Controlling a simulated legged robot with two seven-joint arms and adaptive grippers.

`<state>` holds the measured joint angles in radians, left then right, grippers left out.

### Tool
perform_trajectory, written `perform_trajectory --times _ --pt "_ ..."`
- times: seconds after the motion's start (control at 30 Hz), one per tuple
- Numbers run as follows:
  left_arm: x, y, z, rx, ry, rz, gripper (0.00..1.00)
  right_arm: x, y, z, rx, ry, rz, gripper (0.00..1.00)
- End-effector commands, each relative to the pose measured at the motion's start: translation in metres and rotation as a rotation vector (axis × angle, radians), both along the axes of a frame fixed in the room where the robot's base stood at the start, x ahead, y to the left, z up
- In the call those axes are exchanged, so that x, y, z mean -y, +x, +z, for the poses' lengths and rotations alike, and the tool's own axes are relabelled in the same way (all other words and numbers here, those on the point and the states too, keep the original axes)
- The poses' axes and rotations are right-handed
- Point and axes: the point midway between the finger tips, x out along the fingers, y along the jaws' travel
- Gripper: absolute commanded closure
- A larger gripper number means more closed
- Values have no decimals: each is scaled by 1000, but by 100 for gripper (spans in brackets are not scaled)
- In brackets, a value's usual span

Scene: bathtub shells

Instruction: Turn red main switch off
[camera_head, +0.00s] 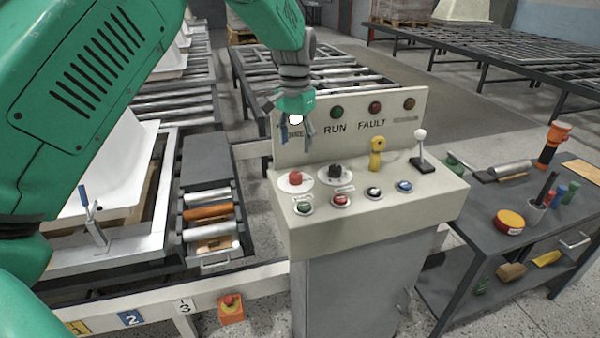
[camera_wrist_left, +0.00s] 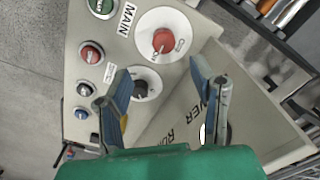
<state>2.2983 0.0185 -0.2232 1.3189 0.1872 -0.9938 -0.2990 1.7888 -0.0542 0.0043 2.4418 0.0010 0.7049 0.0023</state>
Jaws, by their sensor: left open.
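The red main switch (camera_head: 295,178) is a red knob on a round white plate, at the left of the cream control panel's top. In the left wrist view the red knob (camera_wrist_left: 163,41) shows beyond the fingertips, beside the label MAIN. My left gripper (camera_head: 297,138) is open and empty, above and behind the switch, in front of the upright back panel. In the left wrist view its two fingers (camera_wrist_left: 160,72) are spread apart, with clear space between them. It does not touch the switch. My right gripper is not in view.
A black rotary knob (camera_head: 336,172) sits right of the red switch, with several push buttons in front. A yellow handle (camera_head: 376,153) and white-tipped lever (camera_head: 420,147) stand further right. The upright panel (camera_head: 350,140) rises behind. A tool table (camera_head: 530,215) stands at right.

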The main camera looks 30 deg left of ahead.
Motion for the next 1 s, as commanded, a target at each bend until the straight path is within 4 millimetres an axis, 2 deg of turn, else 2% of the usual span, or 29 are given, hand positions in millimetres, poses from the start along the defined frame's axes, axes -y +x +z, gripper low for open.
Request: perform_trajectory --times 0.03,0.1,0.3,0.4,0.63,0.9,0.97,1.0 --pt "-1 0 -16 -7 -1 1 49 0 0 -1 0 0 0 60" --pt "-1 1 -32 -7 -1 2 49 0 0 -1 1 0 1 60" --pt "1 0 -69 -4 2 1 49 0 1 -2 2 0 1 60" --pt "3 0 -82 -2 4 1 49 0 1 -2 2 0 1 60" --pt "2 1 -98 0 4 1 49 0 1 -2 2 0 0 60" --pt "0 1 -100 0 1 1 49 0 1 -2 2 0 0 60" --pt "0 1 -100 0 1 1 70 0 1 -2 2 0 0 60" --pt "0 1 -100 0 1 1 84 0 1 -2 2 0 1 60"
